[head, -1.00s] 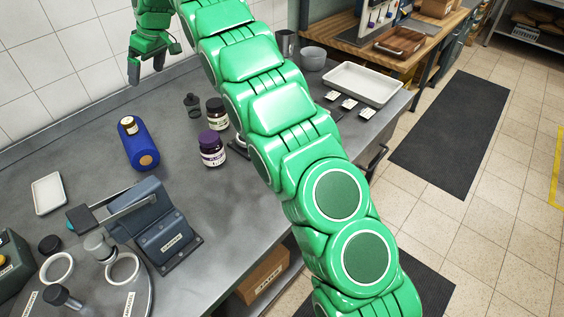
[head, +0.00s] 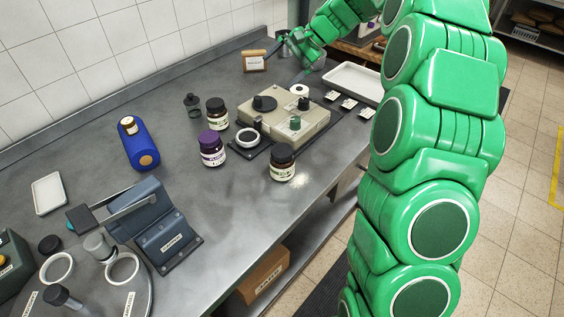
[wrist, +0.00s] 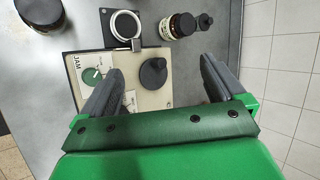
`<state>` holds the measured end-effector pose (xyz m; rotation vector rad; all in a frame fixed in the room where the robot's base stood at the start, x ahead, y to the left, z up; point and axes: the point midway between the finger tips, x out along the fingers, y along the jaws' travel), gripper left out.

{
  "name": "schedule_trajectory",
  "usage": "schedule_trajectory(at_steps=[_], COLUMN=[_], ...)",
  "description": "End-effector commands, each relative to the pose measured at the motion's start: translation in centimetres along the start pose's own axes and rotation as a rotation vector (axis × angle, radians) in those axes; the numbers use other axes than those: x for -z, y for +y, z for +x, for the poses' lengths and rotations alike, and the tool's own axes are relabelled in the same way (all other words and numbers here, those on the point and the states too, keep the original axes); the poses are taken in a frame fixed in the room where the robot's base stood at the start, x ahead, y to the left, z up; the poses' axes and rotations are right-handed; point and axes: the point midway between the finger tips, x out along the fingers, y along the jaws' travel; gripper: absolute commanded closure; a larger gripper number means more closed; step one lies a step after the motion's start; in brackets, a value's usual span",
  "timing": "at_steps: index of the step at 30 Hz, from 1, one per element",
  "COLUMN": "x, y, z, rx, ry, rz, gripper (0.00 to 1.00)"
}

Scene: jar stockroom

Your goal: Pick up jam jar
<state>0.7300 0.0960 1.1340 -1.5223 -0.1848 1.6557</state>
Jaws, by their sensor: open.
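Three jars stand upright on the grey counter, and I cannot read which label says jam. One has a purple lid (head: 212,150). A dark-lidded jar (head: 216,113) stands behind it and shows in the wrist view (wrist: 175,27). Another dark-lidded jar (head: 283,165) stands nearer the front edge; its lid shows at top left in the wrist view (wrist: 40,10). My gripper (head: 286,64) is open and empty at the back right, beyond the jars. In the wrist view its fingers (wrist: 160,75) are spread over a beige device, with no jar between them.
The beige device (head: 310,122) with knobs and a JAM label lies between my gripper and the jars. A ring on a dark pad (head: 248,138) is beside it. The counter's front middle is clear.

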Motion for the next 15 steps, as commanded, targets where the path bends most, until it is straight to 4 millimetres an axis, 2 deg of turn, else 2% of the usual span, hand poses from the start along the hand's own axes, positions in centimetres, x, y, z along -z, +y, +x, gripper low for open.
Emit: schedule_trajectory(at_steps=[1, 7, 15], x=[-0.3, -2.2, -6.7], y=[1.5, 5.8, 9.6], z=[-0.9, -3.8, -5.9], rx=[0.027, 0.140, 0.271], ry=[-0.009, -0.045, -0.153], rz=[0.089, 0.439, 0.858], gripper=[0.04, 0.04, 0.04])
